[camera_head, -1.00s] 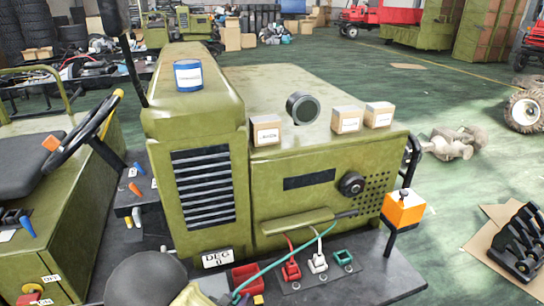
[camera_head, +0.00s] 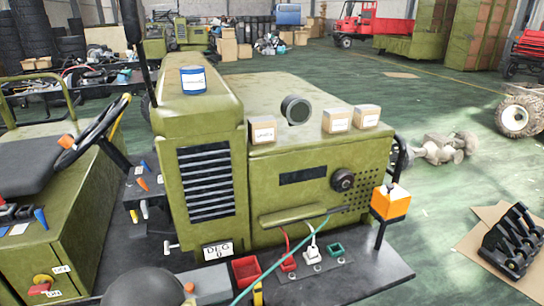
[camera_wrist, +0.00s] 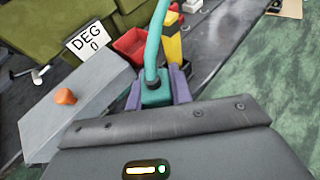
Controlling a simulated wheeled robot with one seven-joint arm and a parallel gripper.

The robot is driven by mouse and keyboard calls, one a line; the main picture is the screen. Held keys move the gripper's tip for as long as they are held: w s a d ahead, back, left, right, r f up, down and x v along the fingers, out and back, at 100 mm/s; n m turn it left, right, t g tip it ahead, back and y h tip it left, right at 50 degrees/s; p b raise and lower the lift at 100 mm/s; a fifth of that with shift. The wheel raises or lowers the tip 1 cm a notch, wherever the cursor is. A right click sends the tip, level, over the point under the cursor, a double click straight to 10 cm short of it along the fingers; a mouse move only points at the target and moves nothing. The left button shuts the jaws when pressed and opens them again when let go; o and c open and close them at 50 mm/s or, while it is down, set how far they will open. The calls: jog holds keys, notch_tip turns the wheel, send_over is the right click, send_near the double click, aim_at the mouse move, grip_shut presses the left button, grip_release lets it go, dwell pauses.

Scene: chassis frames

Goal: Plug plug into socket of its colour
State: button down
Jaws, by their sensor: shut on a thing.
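My gripper (camera_wrist: 157,88) has purple fingers and is shut on a teal plug (camera_wrist: 156,97) with a teal cable (camera_wrist: 156,45) rising from it. In the head view the cable (camera_head: 282,252) runs from the machine front down to the bottom edge; the gripper's fingers and the plug cannot be made out there. An empty green socket (camera_head: 335,250) sits at the right of the socket row on the dark ledge. A white plug (camera_head: 313,252) on a white cable stands in the middle socket. A red plug (camera_head: 288,263) on a red cable stands in the left one.
A red open box (camera_head: 245,270) and a yellow object (camera_head: 258,294) are left of the sockets; the box also shows in the wrist view (camera_wrist: 130,45). A DEG 0 sign (camera_head: 217,251) stands behind. An orange-and-white box (camera_head: 390,202) on a post rises at the right.

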jog(key=shift+s+d+f, duration=0.1)
jog(key=shift+s+d, duration=0.05)
jog(key=shift+d, duration=0.15)
jog(key=w+d+f, duration=0.1)
jog(key=d+f, duration=0.1)
jog(key=d, duration=0.6)
jog(key=w+d+f+m+h, duration=0.1)
jog(key=w+d+f, duration=0.1)
jog(key=d, duration=0.6)
jog(key=w+d+f, duration=0.1)
jog(key=d+f, duration=0.1)
jog(key=d, duration=0.6)
jog(key=shift+w+d+f+g, duration=0.3)
jog(key=shift+f, duration=0.05)
jog(key=shift+w, duration=0.1)
jog(key=shift+h, duration=0.3)
